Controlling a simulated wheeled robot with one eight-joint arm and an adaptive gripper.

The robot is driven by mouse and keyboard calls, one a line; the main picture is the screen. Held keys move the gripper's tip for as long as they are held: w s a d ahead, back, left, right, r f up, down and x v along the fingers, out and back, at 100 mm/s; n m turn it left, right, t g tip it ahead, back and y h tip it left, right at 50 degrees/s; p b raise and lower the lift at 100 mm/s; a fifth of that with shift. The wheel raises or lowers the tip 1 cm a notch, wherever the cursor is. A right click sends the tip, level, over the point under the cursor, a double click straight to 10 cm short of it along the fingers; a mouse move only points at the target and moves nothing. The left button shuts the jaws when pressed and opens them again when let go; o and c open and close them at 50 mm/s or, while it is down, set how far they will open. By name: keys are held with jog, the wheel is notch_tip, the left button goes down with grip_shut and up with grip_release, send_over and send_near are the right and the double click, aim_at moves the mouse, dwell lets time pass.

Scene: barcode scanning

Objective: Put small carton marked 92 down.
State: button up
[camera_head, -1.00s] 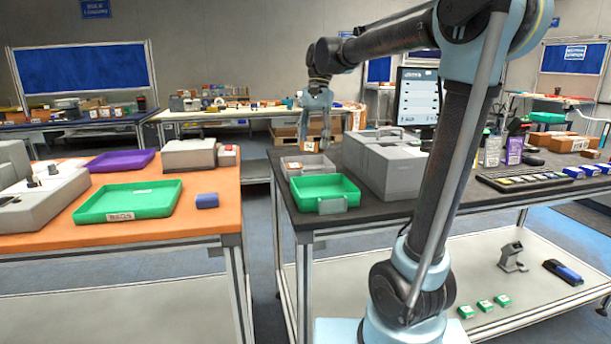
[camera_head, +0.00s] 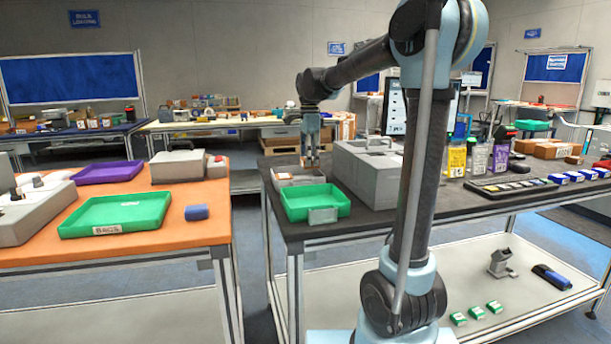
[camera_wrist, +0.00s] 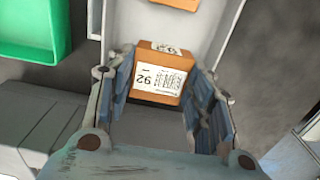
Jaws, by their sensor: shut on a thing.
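The small carton marked 92 (camera_wrist: 160,75) is a brown box with a white printed label. It sits between the two blue ribbed fingers of my gripper (camera_wrist: 168,100), which is shut on it. In the head view my gripper (camera_head: 311,165) points straight down at the light grey tray (camera_head: 300,182) behind the green tray. In the wrist view the grey tray (camera_wrist: 122,22) lies under and around the carton. I cannot tell whether the carton's underside touches the tray floor.
Another brown carton (camera_wrist: 178,3) lies in the grey tray, at the wrist view's top edge. A green tray (camera_head: 315,203) stands in front. A large grey box machine (camera_head: 368,172) stands close on the right. An orange table (camera_head: 180,237) is left, across a gap.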

jog(key=shift+f, duration=2.65)
jog(key=o, duration=1.2)
jog(key=shift+f, duration=0.1)
jog(key=shift+c, duration=0.2)
notch_tip(320, 180, up, 12)
jog(key=shift+r, duration=0.1)
